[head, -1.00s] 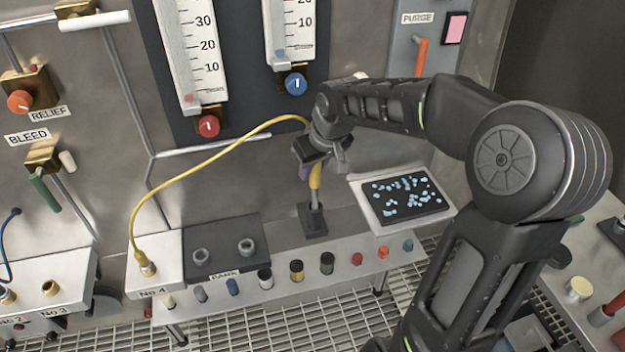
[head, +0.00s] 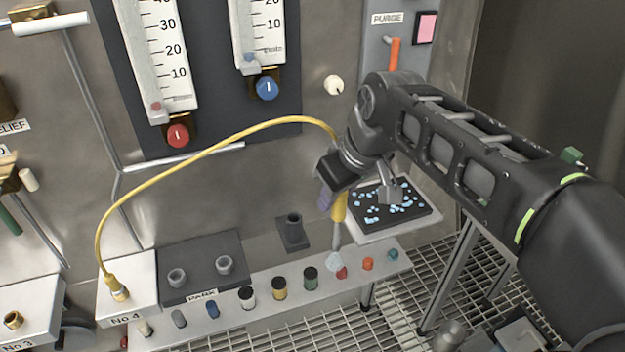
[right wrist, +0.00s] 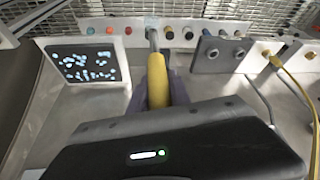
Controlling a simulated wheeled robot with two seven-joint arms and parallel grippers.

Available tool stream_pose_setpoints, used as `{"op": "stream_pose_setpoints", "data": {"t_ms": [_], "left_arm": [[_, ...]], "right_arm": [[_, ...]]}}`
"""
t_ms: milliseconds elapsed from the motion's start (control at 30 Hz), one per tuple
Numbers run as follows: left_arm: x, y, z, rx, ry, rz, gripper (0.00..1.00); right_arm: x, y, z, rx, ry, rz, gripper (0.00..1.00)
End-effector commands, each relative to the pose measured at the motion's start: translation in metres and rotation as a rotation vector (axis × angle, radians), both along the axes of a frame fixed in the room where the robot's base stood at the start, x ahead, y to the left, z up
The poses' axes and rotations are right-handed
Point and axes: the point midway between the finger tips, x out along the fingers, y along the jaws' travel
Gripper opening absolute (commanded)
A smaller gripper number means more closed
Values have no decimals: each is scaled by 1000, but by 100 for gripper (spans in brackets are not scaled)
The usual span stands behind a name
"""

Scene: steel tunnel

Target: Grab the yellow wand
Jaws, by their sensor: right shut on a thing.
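The yellow wand (head: 339,208) hangs upright in my right gripper (head: 332,196), its metal tip pointing down over the front shelf. A yellow hose (head: 200,153) runs from its top to the fitting on the No 4 block (head: 118,290). The right gripper is shut on the wand's yellow handle. In the right wrist view the handle (right wrist: 157,82) sits between the purple finger pads (right wrist: 178,92), with the metal tip beyond. The black wand holder (head: 293,235) stands empty to the left of the wand. I cannot tell how far the tip is from the shelf. My left gripper is not in view.
Several coloured caps line the front shelf (head: 232,308). The PARK block (head: 200,262) with two sockets lies left of the holder. Floor grating is below.

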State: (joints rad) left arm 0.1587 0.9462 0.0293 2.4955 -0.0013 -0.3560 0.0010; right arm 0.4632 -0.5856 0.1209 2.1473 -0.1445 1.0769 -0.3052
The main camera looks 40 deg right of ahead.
Motion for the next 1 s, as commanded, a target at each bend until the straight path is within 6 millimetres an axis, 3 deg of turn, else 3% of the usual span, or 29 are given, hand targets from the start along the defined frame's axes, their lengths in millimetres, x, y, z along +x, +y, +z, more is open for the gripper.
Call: {"op": "stream_pose_setpoints", "data": {"t_ms": [100,267,1000], "left_arm": [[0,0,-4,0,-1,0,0],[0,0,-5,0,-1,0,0],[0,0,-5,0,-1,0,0]], "right_arm": [[-16,1,0,-2,-2,-1,0],[-25,2,0,-1,0,1,0],[-22,1,-2,0,3,-1,0]]}}
